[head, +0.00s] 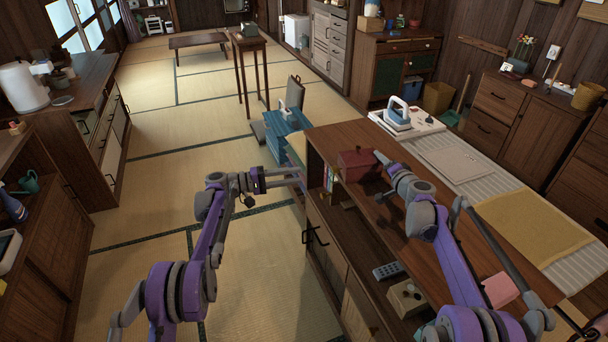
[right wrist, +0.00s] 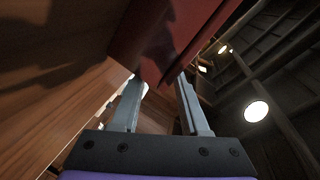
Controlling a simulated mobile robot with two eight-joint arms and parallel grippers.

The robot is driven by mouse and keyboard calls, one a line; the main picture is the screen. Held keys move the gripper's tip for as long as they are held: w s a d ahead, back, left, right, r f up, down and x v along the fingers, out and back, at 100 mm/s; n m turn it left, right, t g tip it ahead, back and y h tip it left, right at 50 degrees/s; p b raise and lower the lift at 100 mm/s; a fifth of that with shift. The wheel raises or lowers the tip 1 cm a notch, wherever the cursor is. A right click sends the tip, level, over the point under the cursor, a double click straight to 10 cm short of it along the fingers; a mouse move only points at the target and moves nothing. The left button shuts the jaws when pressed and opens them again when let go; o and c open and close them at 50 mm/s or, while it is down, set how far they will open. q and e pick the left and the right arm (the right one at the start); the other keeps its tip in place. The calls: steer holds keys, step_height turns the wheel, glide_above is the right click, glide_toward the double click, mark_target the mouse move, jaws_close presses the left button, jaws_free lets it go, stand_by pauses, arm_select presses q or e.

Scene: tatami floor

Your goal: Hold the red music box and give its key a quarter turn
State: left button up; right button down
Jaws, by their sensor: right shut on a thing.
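The red music box (head: 360,165) sits on the dark wooden top of the cabinet, near its left edge. My right gripper (head: 378,157) is at the box's right side. In the right wrist view the red box (right wrist: 165,35) fills the space at the fingertips of my right gripper (right wrist: 160,85), which is shut on it. I cannot make out the key in either view. My left gripper (head: 299,178) is left of the box and lower, beside the open shelf at the cabinet's front.
The cabinet top (head: 450,225) is mostly clear right of the box. Books (head: 328,177) stand in the shelf near my left gripper. A remote (head: 386,271) lies on a lower shelf. Tatami floor is free on the left.

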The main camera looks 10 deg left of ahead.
steer(key=shift+a+f, duration=0.1)
steer(key=shift+f, duration=0.25)
steer(key=c, duration=0.7)
jaws_free()
steer(key=o, duration=0.4)
steer(key=shift+w+f, duration=0.1)
steer(key=shift+w, duration=0.1)
steer(key=shift+s, duration=0.15)
